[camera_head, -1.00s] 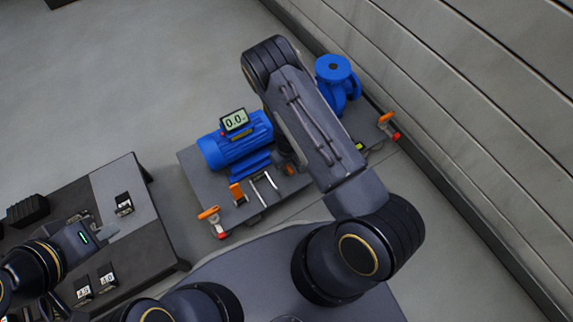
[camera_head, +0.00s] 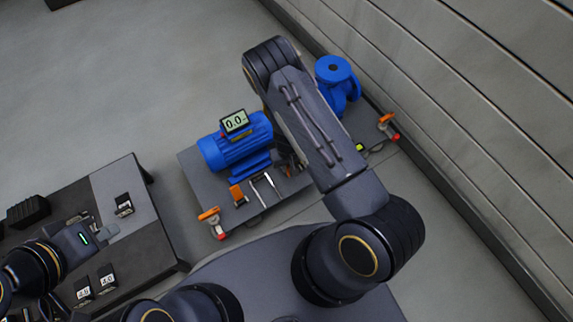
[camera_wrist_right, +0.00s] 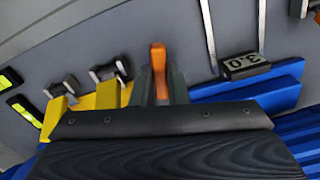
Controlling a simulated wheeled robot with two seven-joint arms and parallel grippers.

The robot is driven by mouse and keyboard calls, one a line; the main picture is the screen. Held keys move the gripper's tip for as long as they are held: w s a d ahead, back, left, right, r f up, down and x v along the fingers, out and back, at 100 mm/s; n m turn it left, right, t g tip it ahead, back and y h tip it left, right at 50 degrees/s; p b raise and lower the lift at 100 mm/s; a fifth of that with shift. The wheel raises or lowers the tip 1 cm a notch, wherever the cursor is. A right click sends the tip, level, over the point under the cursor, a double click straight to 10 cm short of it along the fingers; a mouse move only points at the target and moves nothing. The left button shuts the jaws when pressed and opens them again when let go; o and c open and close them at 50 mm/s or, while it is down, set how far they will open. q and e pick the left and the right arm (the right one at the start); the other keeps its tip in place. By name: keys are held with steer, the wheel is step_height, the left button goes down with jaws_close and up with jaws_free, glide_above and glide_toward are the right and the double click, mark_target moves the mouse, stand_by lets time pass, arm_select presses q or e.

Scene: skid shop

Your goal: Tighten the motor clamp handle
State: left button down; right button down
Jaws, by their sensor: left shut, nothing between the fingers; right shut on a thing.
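The blue motor (camera_head: 235,145) sits on a grey skid plate (camera_head: 205,185), with a small display reading 0.0 (camera_head: 234,121) on top. An orange clamp handle (camera_wrist_right: 158,70) stands between the fingers of my right gripper (camera_wrist_right: 158,88) in the right wrist view. That gripper is shut on the handle. In the head view my right forearm mostly covers this spot beside the motor. Another orange clamp piece (camera_head: 237,194) is at the motor's near side. My left gripper (camera_head: 110,231) is shut and empty above the dark table at left.
A blue pump (camera_head: 338,82) stands at the skid's far right end. Orange-and-red handles (camera_head: 210,214) (camera_head: 387,120) are at the skid's corners. The dark table (camera_head: 125,245) holds several small marked blocks (camera_head: 123,204). A grey wall (camera_head: 450,90) runs along the right.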

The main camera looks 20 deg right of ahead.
steer(key=shift+m, duration=2.9)
steer(key=shift+m, duration=1.4)
